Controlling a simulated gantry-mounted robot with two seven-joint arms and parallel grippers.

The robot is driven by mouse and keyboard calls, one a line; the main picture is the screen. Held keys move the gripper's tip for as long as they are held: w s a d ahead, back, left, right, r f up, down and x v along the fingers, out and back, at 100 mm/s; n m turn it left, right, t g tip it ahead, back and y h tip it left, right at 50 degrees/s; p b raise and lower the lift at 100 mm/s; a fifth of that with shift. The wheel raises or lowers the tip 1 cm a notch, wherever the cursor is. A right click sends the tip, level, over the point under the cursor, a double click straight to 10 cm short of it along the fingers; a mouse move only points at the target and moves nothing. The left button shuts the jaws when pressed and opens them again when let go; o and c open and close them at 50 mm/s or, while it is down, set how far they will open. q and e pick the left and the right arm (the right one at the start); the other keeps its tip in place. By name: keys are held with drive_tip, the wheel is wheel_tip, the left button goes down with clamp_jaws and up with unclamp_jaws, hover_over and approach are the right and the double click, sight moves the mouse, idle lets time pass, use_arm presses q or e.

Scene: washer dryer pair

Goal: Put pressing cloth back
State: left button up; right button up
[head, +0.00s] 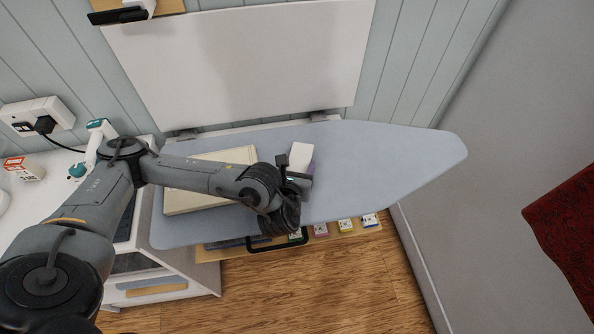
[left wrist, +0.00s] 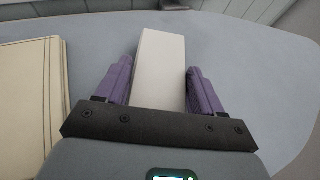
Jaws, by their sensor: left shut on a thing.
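A cream folded cloth stack (head: 208,172), which may be the pressing cloth, lies flat on the left part of the pale blue ironing board (head: 385,155). My left forearm crosses over part of it. It also shows at the left edge of the left wrist view (left wrist: 28,95). My left gripper (head: 300,167) is just right of the stack, over the middle of the board. Its purple fingers are shut on a plain white block (left wrist: 160,65), which also shows in the head view (head: 300,153). Whether the block touches the board is unclear. My right gripper is not in view.
A white panel (head: 240,60) stands upright behind the board. A low shelf with several small coloured labels (head: 345,226) sits under the front edge. A white counter with a socket (head: 38,116) is at left. A red cloth (head: 570,235) hangs at right. The board's right end is clear.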

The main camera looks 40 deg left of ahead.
use_arm(q)
drive_tip(key=shift+f, duration=0.35)
drive_tip(key=shift+f+b, duration=0.55)
drive_tip(key=shift+b, duration=0.1)
drive_tip(key=o, duration=1)
drive_tip(key=shift+r, duration=0.1)
